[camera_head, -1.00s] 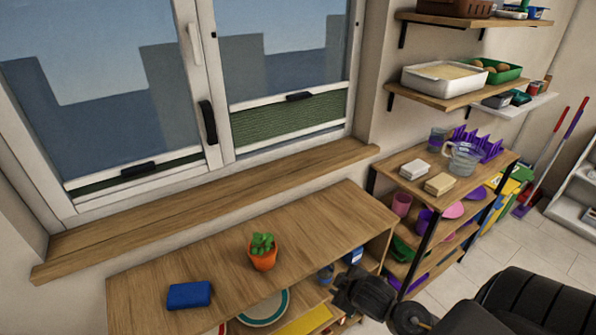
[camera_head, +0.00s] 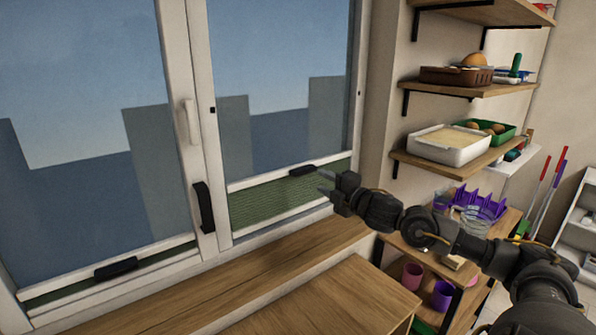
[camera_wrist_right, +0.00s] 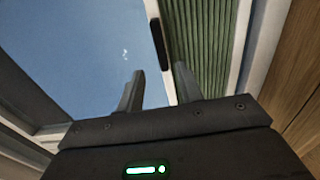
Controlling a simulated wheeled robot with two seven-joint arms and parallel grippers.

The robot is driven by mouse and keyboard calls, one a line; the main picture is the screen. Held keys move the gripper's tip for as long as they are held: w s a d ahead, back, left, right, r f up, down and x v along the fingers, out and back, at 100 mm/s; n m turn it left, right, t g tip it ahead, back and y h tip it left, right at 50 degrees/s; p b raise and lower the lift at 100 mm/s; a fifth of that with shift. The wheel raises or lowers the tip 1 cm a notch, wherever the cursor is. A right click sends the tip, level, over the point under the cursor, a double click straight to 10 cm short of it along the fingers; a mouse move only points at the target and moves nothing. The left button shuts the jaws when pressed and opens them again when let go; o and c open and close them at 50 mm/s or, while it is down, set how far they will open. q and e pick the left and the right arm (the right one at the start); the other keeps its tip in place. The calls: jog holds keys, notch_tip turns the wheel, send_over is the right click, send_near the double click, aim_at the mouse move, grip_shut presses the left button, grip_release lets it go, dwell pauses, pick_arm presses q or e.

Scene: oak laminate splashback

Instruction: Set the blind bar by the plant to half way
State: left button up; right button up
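The right window's blind has a white bar (camera_head: 262,181) with a dark handle (camera_head: 303,171), above green pleated fabric (camera_head: 270,203) low in the pane. In the right wrist view the handle (camera_wrist_right: 156,42) lies ahead of the fingertips. My right gripper (camera_head: 325,184) is just right of the handle, its fingers apart with nothing between them; the right wrist view also shows it open (camera_wrist_right: 159,69). I cannot tell whether it touches the bar. The left window's bar has a similar handle (camera_head: 116,268), lower in the picture. The plant and my left gripper are out of view.
A black window handle (camera_head: 203,206) stands on the middle frame. The wooden sill (camera_head: 220,280) runs below the windows, clear where visible. Wall shelves with a white dish (camera_head: 449,145) and a shelf unit with purple items (camera_head: 478,203) are at the right.

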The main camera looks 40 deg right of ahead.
aim_at(307, 172)
jog(key=w+p, duration=0.1)
jog(key=w, duration=0.2)
jog(key=w+p, duration=0.1)
jog(key=w, duration=0.2)
jog(key=w+p, duration=0.2)
jog(key=w, duration=0.1)
jog(key=shift+d, duration=0.35)
jog(key=shift+w, duration=0.55)
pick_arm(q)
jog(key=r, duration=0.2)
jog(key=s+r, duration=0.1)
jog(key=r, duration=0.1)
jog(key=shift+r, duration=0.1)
pick_arm(e)
jog(key=shift+c, duration=0.5)
